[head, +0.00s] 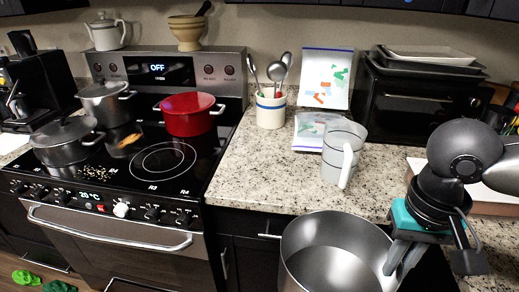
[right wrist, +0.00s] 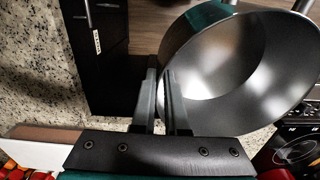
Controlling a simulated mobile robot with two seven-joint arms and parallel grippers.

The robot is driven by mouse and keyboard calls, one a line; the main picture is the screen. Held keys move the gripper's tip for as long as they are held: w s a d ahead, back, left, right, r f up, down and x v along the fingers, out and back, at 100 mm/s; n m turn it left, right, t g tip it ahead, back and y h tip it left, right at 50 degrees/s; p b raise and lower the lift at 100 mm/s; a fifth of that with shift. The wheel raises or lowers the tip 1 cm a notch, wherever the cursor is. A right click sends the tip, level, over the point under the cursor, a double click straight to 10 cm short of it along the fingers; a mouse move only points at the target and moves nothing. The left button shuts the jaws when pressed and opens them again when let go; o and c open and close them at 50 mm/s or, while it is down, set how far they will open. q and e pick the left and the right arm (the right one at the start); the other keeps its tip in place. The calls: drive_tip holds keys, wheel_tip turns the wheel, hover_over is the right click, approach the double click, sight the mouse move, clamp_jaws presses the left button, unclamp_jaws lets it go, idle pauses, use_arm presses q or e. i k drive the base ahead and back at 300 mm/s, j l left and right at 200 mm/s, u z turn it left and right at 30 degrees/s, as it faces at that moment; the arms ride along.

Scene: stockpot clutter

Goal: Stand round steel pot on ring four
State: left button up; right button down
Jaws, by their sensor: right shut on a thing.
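The round steel pot (head: 335,258) is large, open and empty, at the bottom of the head view, in front of the counter edge. My right gripper (head: 400,258) is shut on the right side of this pot; I cannot tell whether on rim or handle. In the right wrist view the fingers (right wrist: 163,85) are at the edge of the pot (right wrist: 225,75). The black stove top (head: 130,182) is at the left. Its front right ring (head: 163,160) is bare; its small label seems to read R4. My left gripper is not in view.
A red pot (head: 188,116) stands behind the bare ring. Two grey pots (head: 104,104) (head: 62,142) stand on the left side, with spilled bits nearby. A measuring jug (head: 342,152) and a utensil crock (head: 270,108) stand on the counter (head: 245,165).

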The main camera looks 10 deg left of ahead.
sight(164, 160)
drive_tip(key=u, duration=1.35)
drive_tip(key=i+l+u, duration=0.1)
drive_tip(key=u, duration=0.4)
drive_tip(key=i+l+u, duration=0.25)
drive_tip(key=u, duration=0.2)
drive_tip(key=i+l, duration=0.6)
drive_tip(key=l, duration=0.1)
